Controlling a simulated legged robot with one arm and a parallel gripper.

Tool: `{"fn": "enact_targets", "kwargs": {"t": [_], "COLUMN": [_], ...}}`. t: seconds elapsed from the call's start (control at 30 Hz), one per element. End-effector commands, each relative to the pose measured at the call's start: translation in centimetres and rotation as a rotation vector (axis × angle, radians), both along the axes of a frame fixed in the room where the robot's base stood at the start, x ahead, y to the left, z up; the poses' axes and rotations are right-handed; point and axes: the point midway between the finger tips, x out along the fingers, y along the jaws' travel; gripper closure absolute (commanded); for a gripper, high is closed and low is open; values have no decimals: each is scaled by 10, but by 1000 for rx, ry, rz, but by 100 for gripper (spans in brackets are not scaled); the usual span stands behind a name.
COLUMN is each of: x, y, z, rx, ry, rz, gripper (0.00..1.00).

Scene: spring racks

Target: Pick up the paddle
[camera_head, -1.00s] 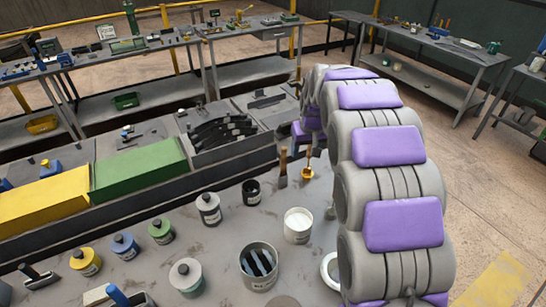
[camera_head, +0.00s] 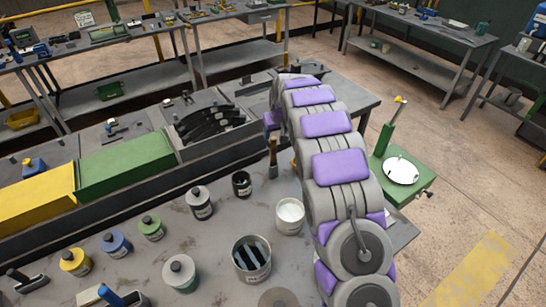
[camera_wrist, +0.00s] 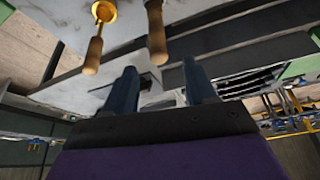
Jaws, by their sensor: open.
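A brown wooden tool (camera_head: 272,160), which may be the paddle, is on the grey bench in the head view, just left of my arm. In the wrist view its wooden handle (camera_wrist: 156,35) shows at the top, beyond my fingertips. A brass ladle (camera_wrist: 102,12) with a wooden handle is beside it. My arm mostly hides the ladle in the head view. My gripper (camera_wrist: 164,78) is open and empty, its two dark fingers apart and clear of both handles. The fingers are hidden in the head view.
A white pot (camera_head: 290,216), a dark cup (camera_head: 241,185) and a grey can (camera_head: 251,259) stand near the wooden tool. Several lidded jars (camera_head: 201,203) are further left. Black curved parts (camera_head: 208,125) lie in a tray behind. A green stand (camera_head: 398,180) is right of my arm.

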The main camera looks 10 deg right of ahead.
Motion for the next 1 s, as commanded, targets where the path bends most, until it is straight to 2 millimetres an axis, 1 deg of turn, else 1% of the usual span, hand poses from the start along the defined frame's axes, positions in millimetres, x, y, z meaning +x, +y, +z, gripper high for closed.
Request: {"fn": "enact_targets", "kwargs": {"t": [0.03,0.2,0.43,0.7,0.8,1.0], "x": [3,12,16,28,31,30], "y": [0,1,2,4,4,4], "z": [-11,-33,-47,-81,-86,-86], "rx": [1,0,0,0,0,0], "ry": [3,3,2,0,-1,-1], "rz": [-1,-1,-1,1,0,0], "gripper": [44,44,44,44,44,44]}}
